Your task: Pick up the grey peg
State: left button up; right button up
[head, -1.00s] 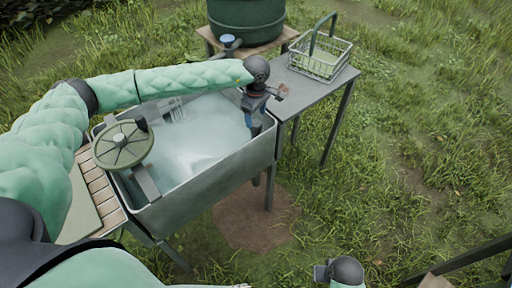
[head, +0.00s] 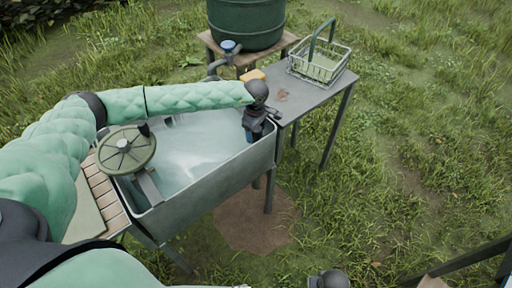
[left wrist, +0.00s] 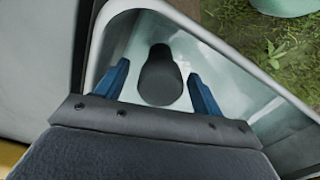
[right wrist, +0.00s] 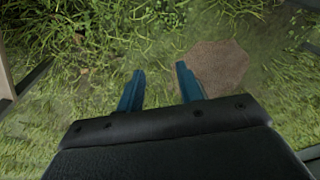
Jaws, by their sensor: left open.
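The grey peg (left wrist: 160,77) shows in the left wrist view as a dark, rounded upright shape at the basin's near right corner. My left gripper (left wrist: 160,82) is open, with one blue finger on each side of the peg and a gap on both sides. In the head view my left gripper (head: 253,128) is over the right end of the basin (head: 206,188), and it hides the peg. My right gripper (right wrist: 157,72) is open and empty above the grass. In the head view only part of my right wrist shows at the bottom edge.
A grey side table (head: 309,90) adjoins the basin, with a wire basket (head: 320,66) and a yellow sponge (head: 252,75) on it. A green barrel (head: 246,25) with a tap stands behind. A round green wheel (head: 126,150) sits at the basin's left. Open grass lies right.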

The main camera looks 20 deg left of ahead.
pick_arm(q)
jog(key=shift+f+p, duration=0.3)
jog(key=shift+f, duration=0.85)
pick_arm(e)
jog(key=shift+s+d+f, duration=0.15)
jog(key=shift+s+f, duration=0.1)
jog(key=shift+f, duration=0.7)
jog(key=shift+s+d+f, duration=0.15)
jog(key=shift+s+f, duration=0.05)
jog(key=shift+f, duration=0.75)
pick_arm(q)
jog(key=c, duration=1.4)
grip_shut()
pick_arm(e)
jog(key=shift+w+a+r, duration=0.1)
pick_arm(q)
jog(key=shift+r, duration=0.15)
